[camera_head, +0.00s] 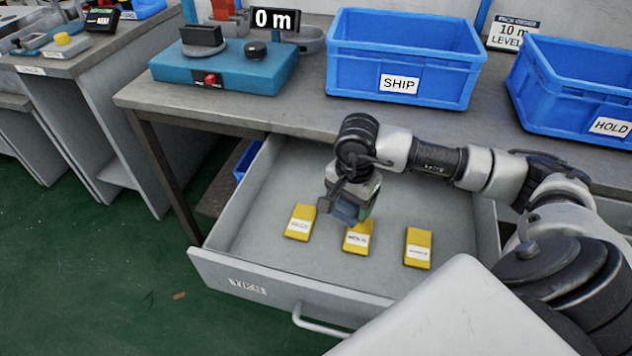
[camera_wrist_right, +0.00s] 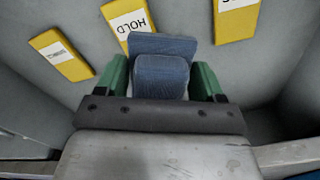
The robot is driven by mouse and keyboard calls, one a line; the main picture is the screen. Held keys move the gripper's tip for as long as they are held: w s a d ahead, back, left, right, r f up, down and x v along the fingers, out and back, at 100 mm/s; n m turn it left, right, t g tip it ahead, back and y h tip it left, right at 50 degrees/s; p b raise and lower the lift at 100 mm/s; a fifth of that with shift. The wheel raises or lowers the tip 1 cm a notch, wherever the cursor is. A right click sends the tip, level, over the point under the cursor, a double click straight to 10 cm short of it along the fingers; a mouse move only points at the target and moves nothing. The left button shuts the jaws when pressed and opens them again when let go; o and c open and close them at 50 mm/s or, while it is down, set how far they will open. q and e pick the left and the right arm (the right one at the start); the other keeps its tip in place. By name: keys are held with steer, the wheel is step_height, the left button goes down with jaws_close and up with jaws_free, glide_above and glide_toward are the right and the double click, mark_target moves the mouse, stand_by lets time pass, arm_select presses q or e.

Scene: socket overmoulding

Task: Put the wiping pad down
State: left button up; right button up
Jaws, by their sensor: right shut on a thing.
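The wiping pad (camera_wrist_right: 163,76) is a blue-grey block. It sits between the two green fingers of my right gripper (camera_wrist_right: 162,82) in the right wrist view. In the head view my right gripper (camera_head: 352,208) is over the open drawer (camera_head: 262,228), pointing down, and the pad (camera_head: 346,212) shows dark blue at its tip. The gripper is shut on the pad. The pad partly covers the middle yellow block in both views. I cannot tell whether the pad touches the block or the drawer floor. My left gripper is not in view.
Yellow labelled blocks lie in the drawer: left (camera_head: 300,222), middle (camera_head: 357,238) and right (camera_head: 418,247). Drawer floor is bare behind and between them. On the bench stand a blue SHIP bin (camera_head: 403,60), a blue HOLD bin (camera_head: 575,90) and a teal device (camera_head: 225,68).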

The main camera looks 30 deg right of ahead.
steer(key=w, duration=1.2)
steer(key=shift+w+a+b, duration=0.1)
steer(key=shift+a+b, duration=0.1)
steer(key=shift+b, duration=0.1)
step_height(320, 180, down, 3)
steer(key=shift+f+b, duration=0.2)
steer(key=shift+b, duration=0.15)
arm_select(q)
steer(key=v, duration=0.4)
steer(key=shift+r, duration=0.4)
arm_select(e)
steer(key=shift+f, duration=0.15)
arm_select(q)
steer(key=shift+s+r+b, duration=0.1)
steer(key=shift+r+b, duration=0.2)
arm_select(e)
steer(key=shift+f, duration=0.3)
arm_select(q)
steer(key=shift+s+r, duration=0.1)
arm_select(e)
steer(key=shift+f, duration=0.15)
steer(key=shift+f, duration=0.1)
steer(key=o, duration=0.6)
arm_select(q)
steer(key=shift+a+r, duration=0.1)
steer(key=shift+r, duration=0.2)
arm_select(e)
steer(key=shift+o, duration=1.2)
